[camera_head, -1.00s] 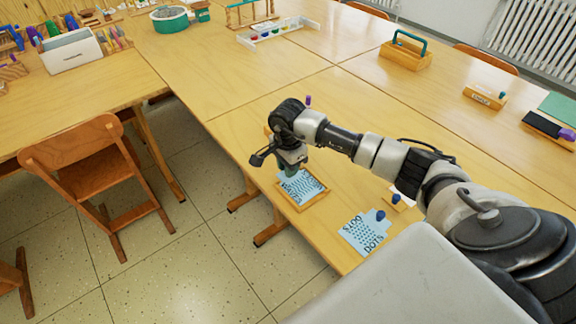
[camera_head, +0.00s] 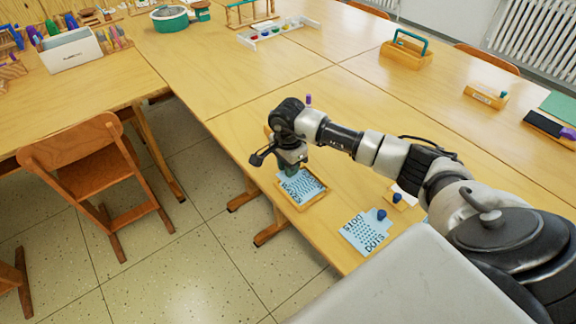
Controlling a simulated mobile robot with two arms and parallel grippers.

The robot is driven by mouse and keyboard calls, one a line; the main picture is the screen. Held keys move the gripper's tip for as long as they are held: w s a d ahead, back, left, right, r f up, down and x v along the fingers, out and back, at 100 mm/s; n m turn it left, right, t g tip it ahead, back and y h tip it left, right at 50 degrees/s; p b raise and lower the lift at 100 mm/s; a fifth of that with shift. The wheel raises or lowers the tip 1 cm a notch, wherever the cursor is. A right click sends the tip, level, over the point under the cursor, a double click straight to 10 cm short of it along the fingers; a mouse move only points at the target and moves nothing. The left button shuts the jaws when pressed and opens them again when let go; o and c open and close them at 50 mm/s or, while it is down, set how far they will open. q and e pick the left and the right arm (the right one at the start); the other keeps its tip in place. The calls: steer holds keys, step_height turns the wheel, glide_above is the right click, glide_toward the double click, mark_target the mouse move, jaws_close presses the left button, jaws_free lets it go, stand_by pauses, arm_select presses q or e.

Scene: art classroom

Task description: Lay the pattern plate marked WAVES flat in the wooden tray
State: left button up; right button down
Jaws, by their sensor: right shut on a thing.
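The wooden tray (camera_head: 318,199) lies on the near table, close to its left edge. A light blue pattern plate with wavy marks (camera_head: 303,187) is in the tray, within its rim; whether it lies fully flat I cannot tell. A second light blue plate, marked DOTS (camera_head: 362,236), lies on the table to the right of the tray. My left gripper is not in view.
A wooden carrier with a teal handle (camera_head: 405,55) stands farther back. A chair (camera_head: 85,165) is left of the table. The table's middle is clear.

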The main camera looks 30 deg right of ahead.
stand_by(0.3)
steer(key=c, duration=0.9)
jaws_free()
steer(key=shift+o, duration=1.1)
steer(key=shift+r, duration=0.15)
steer(key=shift+r+p, duration=1.8)
steer(key=shift+r, duration=1.1)
